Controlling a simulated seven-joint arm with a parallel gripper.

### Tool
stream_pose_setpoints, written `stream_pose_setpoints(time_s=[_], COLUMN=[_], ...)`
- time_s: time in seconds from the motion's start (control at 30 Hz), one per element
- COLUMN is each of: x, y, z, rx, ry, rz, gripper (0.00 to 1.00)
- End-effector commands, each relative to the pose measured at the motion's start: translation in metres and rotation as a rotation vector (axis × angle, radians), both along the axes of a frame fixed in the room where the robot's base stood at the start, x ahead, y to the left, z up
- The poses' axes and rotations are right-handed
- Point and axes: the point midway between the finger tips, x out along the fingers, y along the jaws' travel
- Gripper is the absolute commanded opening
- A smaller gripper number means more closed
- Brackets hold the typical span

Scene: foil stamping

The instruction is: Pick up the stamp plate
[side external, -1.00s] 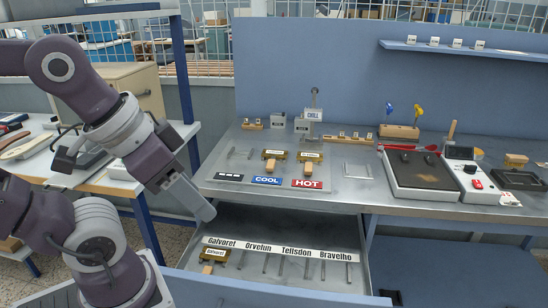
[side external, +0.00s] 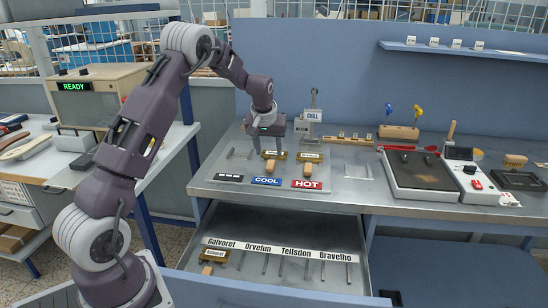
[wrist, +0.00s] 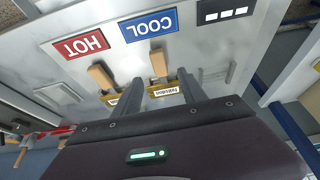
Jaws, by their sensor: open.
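Two stamp plates with brass bodies and wooden handles sit on the bench: one behind the blue COOL label (side external: 267,180), the COOL plate (side external: 272,168), and one behind the red HOT label (side external: 307,184), the HOT plate (side external: 311,157). A third plate marked Galvoret (side external: 213,254) lies in the open drawer. My gripper (side external: 268,148) is open and points down above the COOL plate. In the wrist view, the COOL plate (wrist: 164,91) shows between my fingers, its handle (wrist: 157,62) toward the COOL label. I cannot tell whether the fingers touch it.
The open drawer (side external: 285,281) has a name strip and several empty holders. An upright stand with a CHILL sign (side external: 312,115) is behind the plates. A hot plate unit (side external: 425,172) stands to the right. A machine at left reads READY (side external: 75,87).

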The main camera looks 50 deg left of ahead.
Motion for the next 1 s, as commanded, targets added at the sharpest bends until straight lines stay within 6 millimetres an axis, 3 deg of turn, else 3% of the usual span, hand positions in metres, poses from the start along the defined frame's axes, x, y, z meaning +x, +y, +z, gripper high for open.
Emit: stream_pose_setpoints(time_s=[0.33, 0.63, 0.87, 1.0], x=[0.017, 0.020, 0.020, 0.020], y=[0.017, 0.020, 0.019, 0.019], z=[-0.053, -0.061, -0.061, -0.061], rx=[-0.002, -0.001, -0.002, -0.002], ry=[0.004, 0.001, 0.001, 0.001], rz=[-0.001, -0.002, -0.002, -0.002], gripper=[0.49, 0.49, 0.04, 0.00])
